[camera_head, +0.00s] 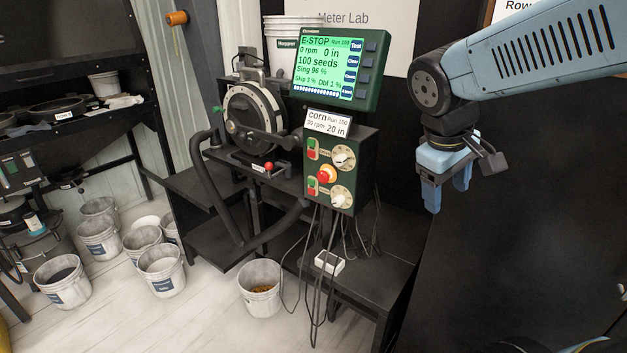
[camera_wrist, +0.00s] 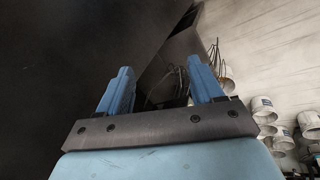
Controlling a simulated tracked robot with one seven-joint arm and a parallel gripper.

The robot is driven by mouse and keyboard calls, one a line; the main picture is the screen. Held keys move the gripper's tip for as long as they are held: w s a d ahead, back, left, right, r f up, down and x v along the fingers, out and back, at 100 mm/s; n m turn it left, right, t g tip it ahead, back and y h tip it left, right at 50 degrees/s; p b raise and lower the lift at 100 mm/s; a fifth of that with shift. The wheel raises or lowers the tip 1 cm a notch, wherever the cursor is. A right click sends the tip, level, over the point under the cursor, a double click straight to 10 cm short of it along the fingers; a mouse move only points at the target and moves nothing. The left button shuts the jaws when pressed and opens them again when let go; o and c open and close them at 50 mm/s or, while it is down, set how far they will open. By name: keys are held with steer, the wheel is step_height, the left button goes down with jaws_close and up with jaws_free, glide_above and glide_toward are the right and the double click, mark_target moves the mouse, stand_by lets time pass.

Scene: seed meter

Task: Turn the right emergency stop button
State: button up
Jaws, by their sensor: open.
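A red emergency stop button (camera_head: 327,174) with a yellow collar sits in the middle of the green control box (camera_head: 347,150), between two pale round dials. A second small red knob (camera_head: 268,166) stands on the bench's front edge to the left, by the round seed meter. The screen above (camera_head: 340,65) reads E-STOP. My gripper (camera_head: 447,199) hangs to the right of the control box, pointing down, open and empty, apart from the button. In the wrist view its two blue fingers (camera_wrist: 161,95) are spread with nothing between them. The button cannot be made out in the wrist view.
The seed meter (camera_head: 252,118) and a black hose (camera_head: 215,190) stand left of the box. Cables (camera_head: 320,255) hang below it over a low black shelf. Several white buckets (camera_head: 162,270) stand on the floor. The space between my gripper and the box looks clear.

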steer(key=w+a+f+n+h, duration=0.3)
steer(key=w+a+n+h, duration=0.15)
steer(key=w+n, duration=0.2)
steer(key=n+t+h, duration=0.3)
steer(key=n+t, duration=0.9)
steer(key=n, duration=0.4)
glide_toward(321, 177)
steer(key=x, duration=0.8)
steer(key=shift+w+d+f, duration=0.1)
steer(key=shift+w, duration=0.15)
steer(key=shift+c, duration=0.2)
